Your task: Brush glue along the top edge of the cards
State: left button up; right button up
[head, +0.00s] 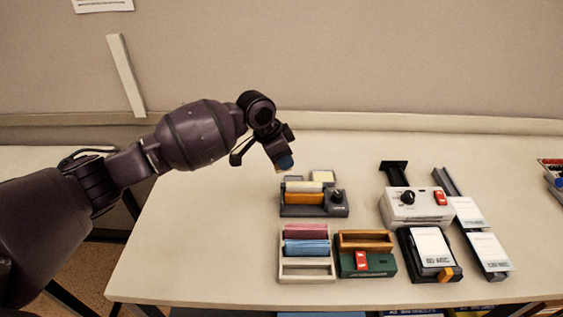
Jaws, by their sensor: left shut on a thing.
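My left gripper (282,155) hangs above the table, behind the grey holder. It is shut on a small dark blue thing (286,162), mostly hidden by the fingers; I cannot tell if it is a brush. The grey holder (312,211) has a black knob at its right and holds a cream strip (304,187) over an orange one (304,198). These may be cards in a clamp. A pale tray (306,279) in front holds a pink stack (306,231) and a blue stack (306,248). My right gripper is not in view.
A green device (380,265) with a red switch stands right of the tray. A white machine (418,208) with a black knob stands behind a black stand (416,270) bearing a printed white pad (432,246). More white pads (489,250) lie right. The table's left side is clear.

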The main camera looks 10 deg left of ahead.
pick_arm(q)
notch_tip(320, 180, up, 2)
jog(key=shift+d+r, duration=0.15)
jog(key=shift+r, duration=0.3)
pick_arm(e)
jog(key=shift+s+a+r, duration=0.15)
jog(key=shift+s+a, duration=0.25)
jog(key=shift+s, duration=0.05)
